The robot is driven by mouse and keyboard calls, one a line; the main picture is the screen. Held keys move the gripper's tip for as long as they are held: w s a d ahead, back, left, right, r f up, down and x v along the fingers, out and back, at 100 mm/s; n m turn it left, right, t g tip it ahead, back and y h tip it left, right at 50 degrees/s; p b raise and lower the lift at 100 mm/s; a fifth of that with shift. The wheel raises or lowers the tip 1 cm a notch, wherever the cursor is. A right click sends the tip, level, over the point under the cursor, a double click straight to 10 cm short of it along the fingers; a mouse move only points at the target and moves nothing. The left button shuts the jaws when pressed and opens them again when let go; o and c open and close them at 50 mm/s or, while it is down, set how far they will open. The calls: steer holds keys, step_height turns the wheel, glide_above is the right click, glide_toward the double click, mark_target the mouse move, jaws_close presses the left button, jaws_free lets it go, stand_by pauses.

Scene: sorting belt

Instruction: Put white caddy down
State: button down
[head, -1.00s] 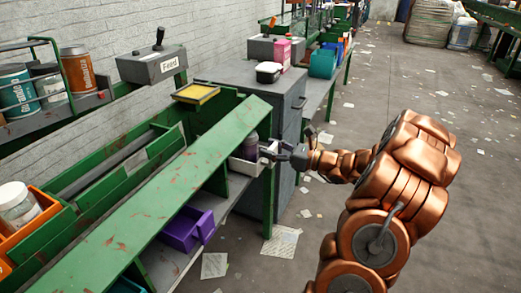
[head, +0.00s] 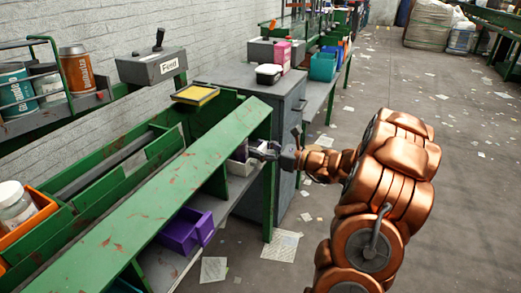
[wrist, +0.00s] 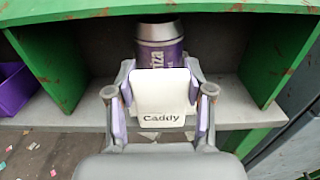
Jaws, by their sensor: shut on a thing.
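The white caddy (wrist: 162,105), labelled "Caddy", is between the fingers of my gripper (wrist: 160,82) in the wrist view, and the gripper is shut on it. A purple and silver can (wrist: 160,48) stands upright in the caddy. In the head view the caddy (head: 243,168) is at the right end bay of the green bench, with my gripper (head: 262,153) at its right side. The can (head: 241,152) is partly hidden by the bench top there. The caddy is at the grey shelf (wrist: 85,112); I cannot tell whether its base touches it.
Green panels (wrist: 52,65) stand left and right of the bay. A purple bin (head: 186,230) sits on the shelf in the neighbouring bay to the left. The green sloped top (head: 150,195) lies above the shelf. A grey cabinet (head: 285,120) stands close behind.

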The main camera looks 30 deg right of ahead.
steer(key=shift+c, duration=2.2)
jaws_free()
steer(key=shift+s+d+r, duration=0.15)
steer(key=shift+s, duration=0.05)
steer(key=p+v, duration=0.2)
steer(key=v, duration=0.9)
steer(key=shift+s+d, duration=0.2)
steer(key=shift+s, duration=0.05)
steer(key=shift+a, duration=0.1)
